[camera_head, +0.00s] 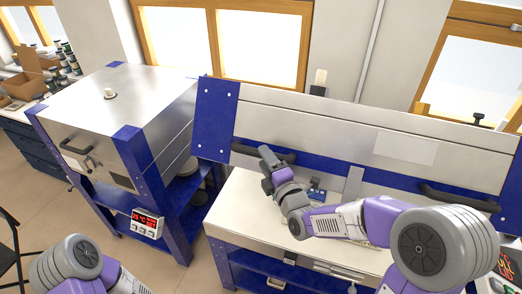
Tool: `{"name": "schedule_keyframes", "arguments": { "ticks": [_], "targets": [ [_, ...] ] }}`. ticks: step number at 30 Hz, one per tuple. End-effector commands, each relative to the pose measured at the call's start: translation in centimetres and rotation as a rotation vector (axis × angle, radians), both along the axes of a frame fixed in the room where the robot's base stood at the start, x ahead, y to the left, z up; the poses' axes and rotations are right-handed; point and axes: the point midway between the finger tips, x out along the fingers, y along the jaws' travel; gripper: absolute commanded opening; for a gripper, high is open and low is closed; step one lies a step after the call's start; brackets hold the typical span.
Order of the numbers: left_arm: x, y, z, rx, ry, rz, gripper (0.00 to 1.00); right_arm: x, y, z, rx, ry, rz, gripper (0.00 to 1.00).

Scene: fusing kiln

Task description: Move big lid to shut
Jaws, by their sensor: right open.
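The big lid (330,125) of the large kiln stands raised and tilted back, a metal panel with blue corner plates. Two black handles are on its lower part, a left handle (243,150) and a right handle (460,198). The kiln's pale flat top (235,200) lies in front of and below the lid. My right gripper (265,163) is open at the left handle and hides part of it. I cannot tell whether the handle is between its fingers. My left arm shows at the bottom left, with its gripper out of view.
A smaller kiln (120,95) with a shut metal top and a red display (145,222) stands to the left. A cluttered bench with cardboard boxes (28,80) is at the far left. Windows are behind.

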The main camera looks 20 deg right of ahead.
Motion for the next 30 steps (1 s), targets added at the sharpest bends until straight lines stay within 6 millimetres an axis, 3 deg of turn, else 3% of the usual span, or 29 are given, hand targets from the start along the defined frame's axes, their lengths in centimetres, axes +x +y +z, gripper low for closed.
{"name": "schedule_keyframes", "arguments": {
  "ticks": [6, 17, 27, 30],
  "targets": [
    [0.0, 0.0, 0.6, 0.0, 0.0, 0.0, 0.38, 2.5, 0.5, 0.1, 0.002, 0.002, 0.001, 0.52],
    [0.0, 0.0, 0.6, 0.0, -0.001, 0.0, 0.38, 3.1, 0.6, 0.1, 0.003, 0.003, 0.001, 0.52],
    [0.0, 0.0, 0.6, 0.0, -0.001, 0.0, 0.38, 3.1, 0.6, 0.1, 0.003, 0.003, 0.001, 0.02],
    [0.0, 0.0, 0.6, 0.0, -0.001, 0.0, 0.38, 3.1, 0.6, 0.1, 0.003, 0.003, 0.001, 0.0]
  ]
}}
